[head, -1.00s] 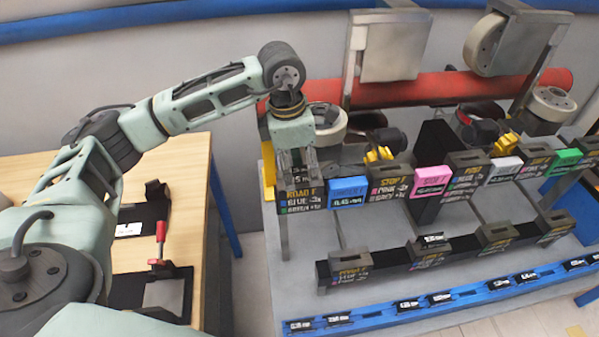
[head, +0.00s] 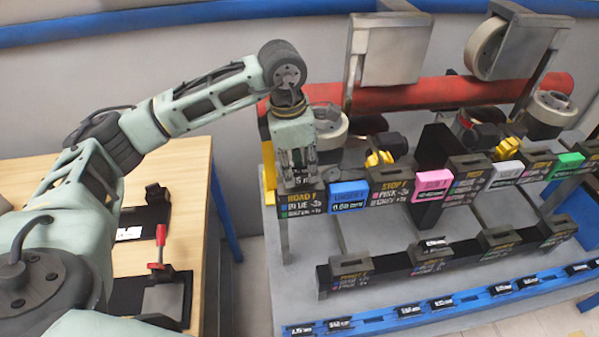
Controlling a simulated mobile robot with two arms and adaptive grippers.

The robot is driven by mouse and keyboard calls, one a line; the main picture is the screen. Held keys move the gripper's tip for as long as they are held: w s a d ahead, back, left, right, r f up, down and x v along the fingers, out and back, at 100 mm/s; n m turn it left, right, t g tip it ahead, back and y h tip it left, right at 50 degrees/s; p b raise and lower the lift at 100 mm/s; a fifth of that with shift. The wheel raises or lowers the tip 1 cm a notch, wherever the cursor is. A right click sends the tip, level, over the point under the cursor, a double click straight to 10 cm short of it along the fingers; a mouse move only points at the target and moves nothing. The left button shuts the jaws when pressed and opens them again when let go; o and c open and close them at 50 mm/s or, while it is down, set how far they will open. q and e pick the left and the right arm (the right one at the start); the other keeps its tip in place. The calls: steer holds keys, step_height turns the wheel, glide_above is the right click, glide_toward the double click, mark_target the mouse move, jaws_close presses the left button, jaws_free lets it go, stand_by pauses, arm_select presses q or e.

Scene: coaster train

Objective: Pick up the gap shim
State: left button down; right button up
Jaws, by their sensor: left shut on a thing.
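My left gripper (head: 298,172) points down at the left end of the upper dark rail, just above and behind the block marked "ROAD F" (head: 300,203). It is shut on a small dark piece with white lettering (head: 299,184), which looks like a gap shim. The fingers hide most of this piece, and I cannot tell whether it touches the block. Other small dark labelled pieces sit along the blue rail at the front, one of them near its middle (head: 442,302). My right gripper is not in view.
A blue tag (head: 348,195) and a pink tag (head: 433,183) stand on the upper rail, close to the right of my gripper. A lower dark rail (head: 392,263) carries several blocks. A wooden table (head: 190,215) with a red-handled clamp (head: 160,243) stands at left.

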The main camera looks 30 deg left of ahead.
mark_target(305, 173)
arm_select(q)
steer(key=r+b, duration=0.1)
steer(key=d+r+b, duration=0.1)
steer(key=r, duration=0.1)
steer(key=shift+s+r, duration=0.2)
steer(key=shift+r, duration=0.05)
steer(key=s+d+r, duration=0.6)
steer(key=d+r, duration=0.2)
steer(key=r, duration=0.3)
steer(key=shift+d, duration=0.35)
steer(key=shift+s, duration=0.1)
